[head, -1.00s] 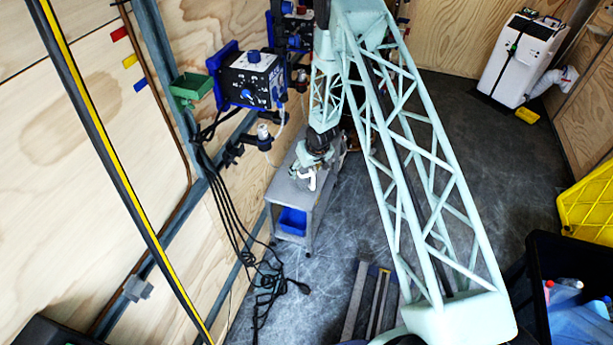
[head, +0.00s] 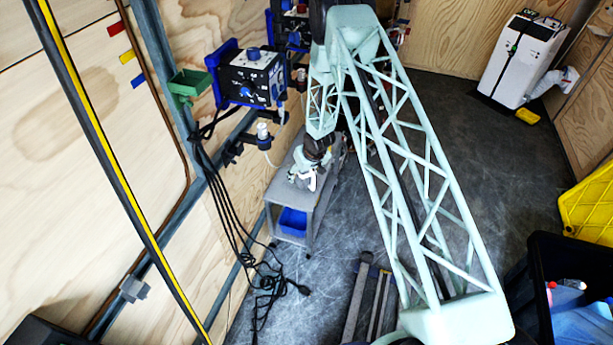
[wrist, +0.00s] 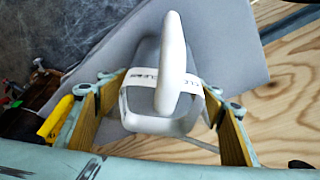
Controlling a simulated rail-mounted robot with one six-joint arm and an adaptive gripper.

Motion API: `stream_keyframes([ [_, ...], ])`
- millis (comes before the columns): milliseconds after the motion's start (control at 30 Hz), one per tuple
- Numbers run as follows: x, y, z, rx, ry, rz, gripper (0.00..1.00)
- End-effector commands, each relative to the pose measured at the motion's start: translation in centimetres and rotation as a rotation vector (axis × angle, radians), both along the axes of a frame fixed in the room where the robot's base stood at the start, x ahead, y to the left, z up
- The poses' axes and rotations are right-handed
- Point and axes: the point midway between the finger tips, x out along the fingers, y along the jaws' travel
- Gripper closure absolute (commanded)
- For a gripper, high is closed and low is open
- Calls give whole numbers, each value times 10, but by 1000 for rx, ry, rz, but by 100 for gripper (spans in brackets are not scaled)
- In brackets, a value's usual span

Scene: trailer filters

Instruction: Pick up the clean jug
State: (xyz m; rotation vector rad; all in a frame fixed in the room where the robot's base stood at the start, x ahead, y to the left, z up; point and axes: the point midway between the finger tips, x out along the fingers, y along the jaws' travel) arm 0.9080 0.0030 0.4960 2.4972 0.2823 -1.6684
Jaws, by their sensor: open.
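The clean jug (wrist: 171,112) is white with a looped handle and a white label band reading "CLE". In the wrist view it sits upright between the yellow-lined fingers of my gripper (wrist: 163,92). The fingers are open on either side of it, with a gap showing at the left; whether the right finger touches cannot be told. In the head view my gripper (head: 309,172) is small, over the top of the grey cart (head: 277,190). The jug there is a white patch mostly hidden by the gripper.
A blue bin (head: 293,222) sits on the cart's lower shelf. The plywood wall, with a blue-framed control box (head: 252,78) and hanging black cables (head: 232,215), is close on the left. A black crate (head: 575,262) stands at the right. Floor right of the cart is mostly open.

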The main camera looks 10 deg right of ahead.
Motion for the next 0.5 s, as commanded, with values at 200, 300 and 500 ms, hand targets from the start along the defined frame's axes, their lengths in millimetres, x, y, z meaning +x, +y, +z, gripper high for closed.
stream_keyframes([
  [200,0,0,0,0,0,0,50],
  [300,0,0,0,0,0,0,59],
  [500,0,0,0,0,0,0,67],
])
